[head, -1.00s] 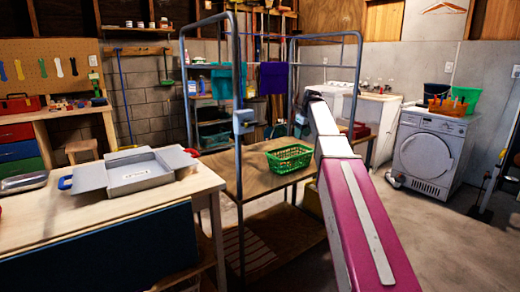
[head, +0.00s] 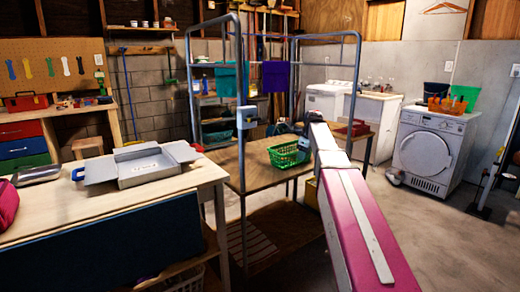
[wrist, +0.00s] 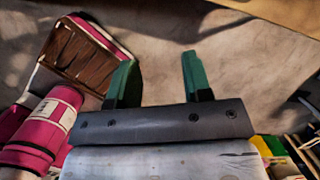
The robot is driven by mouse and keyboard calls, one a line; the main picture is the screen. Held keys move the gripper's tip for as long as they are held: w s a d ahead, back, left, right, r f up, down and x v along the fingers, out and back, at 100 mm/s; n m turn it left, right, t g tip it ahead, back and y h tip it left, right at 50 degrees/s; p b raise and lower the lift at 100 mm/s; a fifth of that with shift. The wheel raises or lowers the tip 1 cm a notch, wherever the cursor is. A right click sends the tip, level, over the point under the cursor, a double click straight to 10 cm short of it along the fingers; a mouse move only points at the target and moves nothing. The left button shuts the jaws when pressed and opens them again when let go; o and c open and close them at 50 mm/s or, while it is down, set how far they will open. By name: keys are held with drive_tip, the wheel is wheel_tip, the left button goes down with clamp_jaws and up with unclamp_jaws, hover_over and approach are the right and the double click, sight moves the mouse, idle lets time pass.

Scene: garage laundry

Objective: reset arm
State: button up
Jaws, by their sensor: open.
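My gripper (wrist: 158,76) shows in the wrist view with its two green fingers apart and nothing between them. Bare concrete floor lies beyond the fingertips. In the head view my pink and white arm reaches from the lower right toward the rack and table in the middle. A grey end part of it shows beside the green basket (head: 284,157); the fingers cannot be made out there. Whether it touches the basket cannot be told.
The wooden table (head: 236,168) stands within a blue metal frame (head: 241,60). A workbench (head: 100,203) with a grey metal tray (head: 150,171) is at left. A white front-loading machine (head: 425,152) stands at right. Open floor (head: 455,235) lies at lower right.

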drive_tip(key=s+a+f+n+g+h, duration=0.1)
drive_tip(key=s+f+n+g, duration=0.1)
drive_tip(key=s+f+n, duration=2.2)
drive_tip(key=shift+s+a+f+h, duration=0.15)
drive_tip(key=shift+s+f+h, duration=0.15)
drive_tip(key=shift+s+f, duration=3.2)
drive_tip(key=shift+w, duration=0.1)
